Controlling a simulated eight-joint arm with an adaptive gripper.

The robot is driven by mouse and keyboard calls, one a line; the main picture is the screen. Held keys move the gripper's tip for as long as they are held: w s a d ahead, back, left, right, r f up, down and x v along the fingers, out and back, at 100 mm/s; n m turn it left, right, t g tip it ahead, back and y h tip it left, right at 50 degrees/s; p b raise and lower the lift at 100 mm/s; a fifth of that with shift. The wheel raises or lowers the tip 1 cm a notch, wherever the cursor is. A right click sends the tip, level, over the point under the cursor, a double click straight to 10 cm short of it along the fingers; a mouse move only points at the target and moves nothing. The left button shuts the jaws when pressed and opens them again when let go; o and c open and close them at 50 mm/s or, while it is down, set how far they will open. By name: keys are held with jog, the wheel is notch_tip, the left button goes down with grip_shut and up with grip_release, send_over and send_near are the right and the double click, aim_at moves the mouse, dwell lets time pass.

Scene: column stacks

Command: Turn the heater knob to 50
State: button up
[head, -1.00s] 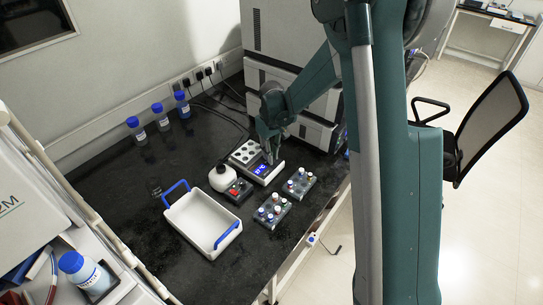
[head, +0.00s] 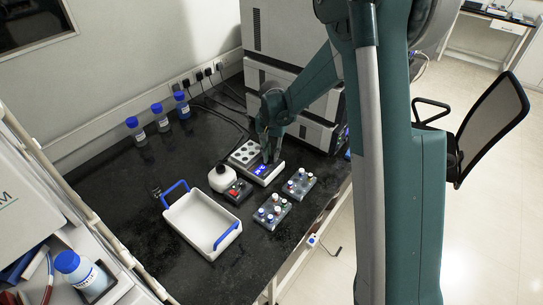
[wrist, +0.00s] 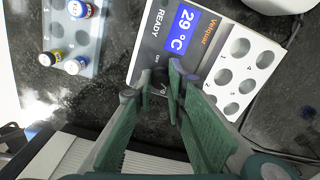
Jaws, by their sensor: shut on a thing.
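The heater (head: 249,152) is a white block with several round wells and a lit blue display (head: 262,169). My gripper (wrist: 160,84) is at the heater's lower edge, below the display as seen there. Its green fingers are shut on the heater knob, which they mostly hide. Small dial marks show around the fingertips, but the pointer's setting cannot be read. In the head view my gripper (head: 270,157) comes down over the heater's front right.
Two vial racks (head: 299,184) (head: 271,211) stand close in front of the heater. A white tray with blue handles (head: 196,225) lies further left. Large grey instruments (head: 290,50) stand behind.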

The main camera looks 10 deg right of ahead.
aim_at(272, 157)
jog(key=m, duration=0.6)
jog(key=shift+m, duration=0.3)
dwell(0.4)
jog(key=o, duration=0.9)
jog(key=shift+r, duration=0.15)
jog(key=shift+r, duration=5.9)
jog(key=shift+r, duration=0.1)
